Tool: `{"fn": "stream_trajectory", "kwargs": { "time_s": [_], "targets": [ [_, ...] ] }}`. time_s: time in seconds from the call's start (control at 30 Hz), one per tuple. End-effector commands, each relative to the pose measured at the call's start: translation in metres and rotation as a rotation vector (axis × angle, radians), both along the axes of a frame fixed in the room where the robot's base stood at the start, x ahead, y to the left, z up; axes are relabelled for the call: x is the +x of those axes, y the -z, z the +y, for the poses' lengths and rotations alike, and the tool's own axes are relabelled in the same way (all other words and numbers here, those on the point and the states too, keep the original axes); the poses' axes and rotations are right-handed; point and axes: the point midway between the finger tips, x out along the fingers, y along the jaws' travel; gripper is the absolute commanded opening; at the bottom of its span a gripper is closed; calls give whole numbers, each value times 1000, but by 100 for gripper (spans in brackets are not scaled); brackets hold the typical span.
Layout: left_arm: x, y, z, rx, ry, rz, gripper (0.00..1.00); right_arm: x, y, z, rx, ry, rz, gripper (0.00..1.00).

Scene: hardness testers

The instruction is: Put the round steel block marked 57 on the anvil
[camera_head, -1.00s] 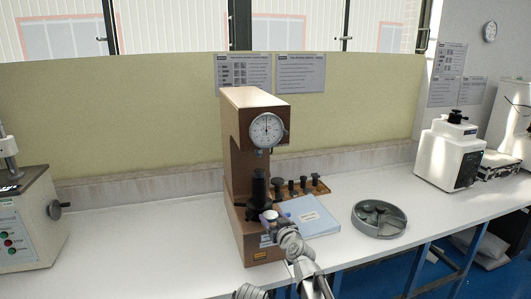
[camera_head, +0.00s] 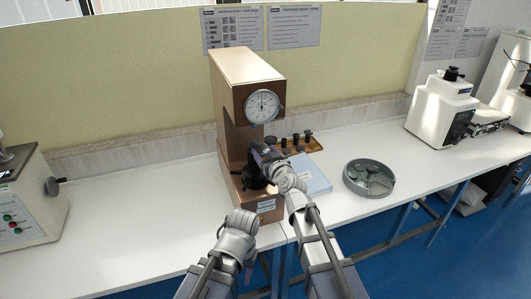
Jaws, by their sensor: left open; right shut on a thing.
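The brown hardness tester (camera_head: 231,110) stands in the middle of the bench with a round dial (camera_head: 262,107) on its front. Its black anvil and screw (camera_head: 255,180) sit in the opening below, partly hidden behind my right gripper (camera_head: 263,157). My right gripper is shut on the round steel block, at the anvil's height or just above it. The block is mostly hidden by the jaws, so its mark cannot be read and I cannot tell if it touches the anvil. My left gripper (camera_head: 240,224) is open, low before the bench's front edge; its fingers are hard to make out.
A round grey compartment tray (camera_head: 350,188) stands farther right. Other machines stand at far left (camera_head: 28,205) and right (camera_head: 440,100). The bench left of the tester is clear.

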Motion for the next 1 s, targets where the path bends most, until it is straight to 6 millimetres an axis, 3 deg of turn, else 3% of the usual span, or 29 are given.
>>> {"fn": "stream_trajectory", "kwargs": {
  "time_s": [1.0],
  "targets": [
    [0,10,0,0,0,0,50,85,10,27,0,0,-1,0]
  ]
}}
